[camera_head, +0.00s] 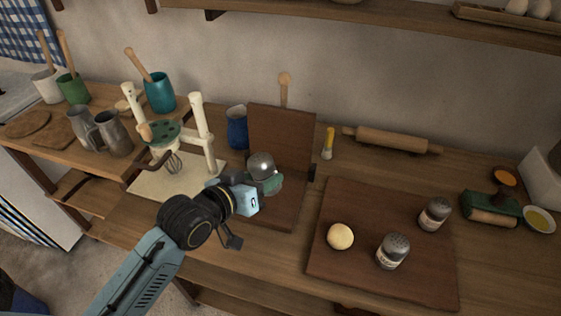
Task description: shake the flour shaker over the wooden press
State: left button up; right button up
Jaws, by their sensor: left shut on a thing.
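The flour shaker (261,166), with a rounded silver top, is held in my left gripper (256,184). The gripper is shut on it and hides most of its body. The wooden press (282,138) is made of dark brown boards, with one board standing upright at the back and a flat base (287,212) in front. In the picture, the shaker overlaps the left part of the press, in front of the upright board. I cannot tell its exact height above the base. I see no flour on the visible base. My right gripper is out of view.
A brown board (340,278) at the right carries a pale dough ball (340,236) and two labelled shakers (393,252) (434,214). A cream stand (202,125) with a whisk is at the left. A rolling pin (392,141) lies behind. A yellow-handled brush (328,143) is beside the press.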

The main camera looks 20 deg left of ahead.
aim_at(275, 170)
pick_arm(q)
jog(key=shift+w+d+r+g+h+p, duration=0.15)
jog(key=shift+w+d+h+p, duration=0.1)
jog(key=shift+d+h, duration=0.25)
jog(key=shift+w+d+g+h+p, duration=0.15)
jog(key=shift+d+h+p, duration=0.15)
jog(key=shift+h, duration=0.3)
jog(key=shift+w+d+r+n+h, duration=0.1)
jog(key=shift+w+d+n+h, duration=0.2)
jog(key=shift+n, duration=0.1)
jog(key=shift+w+d+r+n+g+h+p, duration=0.1)
jog(key=shift+w+r+n+g+h+p, duration=0.2)
jog(key=shift+n+h+p, duration=0.15)
jog(key=shift+w, duration=0.1)
jog(key=d+f+n+t+h+b, duration=0.1)
jog(key=n+b, duration=0.1)
jog(key=n, duration=0.3)
jog(key=s+d+f+n+t+h+b, duration=0.1)
jog(key=n+b, duration=0.2)
jog(key=n, duration=0.2)
jog(key=d+n+t+h+b, duration=0.1)
jog(key=n+h+b, duration=0.1)
jog(key=n, duration=0.3)
jog(key=shift+s+d+f+n+t+b, duration=0.3)
jog(key=shift+f+n+b, duration=0.1)
jog(key=shift+b, duration=0.15)
jog(key=shift+a, duration=0.1)
